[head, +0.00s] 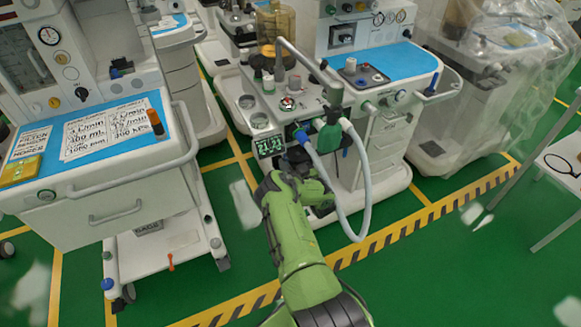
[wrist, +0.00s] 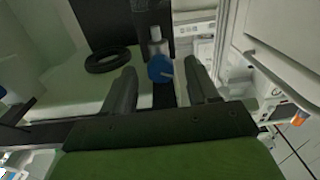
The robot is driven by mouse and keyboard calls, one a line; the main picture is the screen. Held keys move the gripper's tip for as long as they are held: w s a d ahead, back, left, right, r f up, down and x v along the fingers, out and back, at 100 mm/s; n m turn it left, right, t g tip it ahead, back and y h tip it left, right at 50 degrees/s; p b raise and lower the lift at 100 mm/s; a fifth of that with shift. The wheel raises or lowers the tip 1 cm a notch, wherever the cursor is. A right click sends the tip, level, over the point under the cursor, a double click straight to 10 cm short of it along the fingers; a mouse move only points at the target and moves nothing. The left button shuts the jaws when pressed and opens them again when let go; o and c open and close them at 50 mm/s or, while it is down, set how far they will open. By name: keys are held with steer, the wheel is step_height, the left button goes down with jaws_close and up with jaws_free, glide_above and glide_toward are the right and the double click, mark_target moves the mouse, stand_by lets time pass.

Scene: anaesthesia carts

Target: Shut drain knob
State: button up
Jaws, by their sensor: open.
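A blue knob (wrist: 160,68) on a pale grey cylindrical stem shows in the wrist view. It lies between and slightly beyond my fingertips, and looks to be the drain knob. My gripper (wrist: 160,84) is open, with one finger on each side of the knob's line. I see no clear contact between the fingers and the knob. In the head view my green arm reaches to the middle anaesthesia cart (head: 385,150), below its small lit display (head: 270,146). The fingertips and the knob are hidden there behind the arm and the cart's parts.
A pale blue hose (head: 366,190) hangs in a loop just right of my arm. In the wrist view a black ring (wrist: 112,58) lies left of the knob and a white cart panel stands at right. Another cart (head: 110,195) stands at left. Green floor is free in front.

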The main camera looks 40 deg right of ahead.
steer(key=shift+w+d+r, duration=0.1)
steer(key=shift+w+d, duration=0.05)
steer(key=shift+w, duration=0.45)
steer(key=c, duration=1)
steer(key=m+p, duration=0.2)
steer(key=shift+s+r+p, duration=0.1)
steer(key=shift+r+p, duration=0.1)
steer(key=shift+p, duration=0.15)
steer(key=shift+c, duration=0.2)
steer(key=shift+f+m+p, duration=0.25)
steer(key=shift+m+p, duration=0.35)
steer(key=shift+m, duration=0.6)
steer(key=o, duration=1)
steer(key=shift+o, duration=0.2)
steer(key=p+v, duration=0.9)
steer(key=v, duration=0.6)
steer(key=shift+s, duration=0.35)
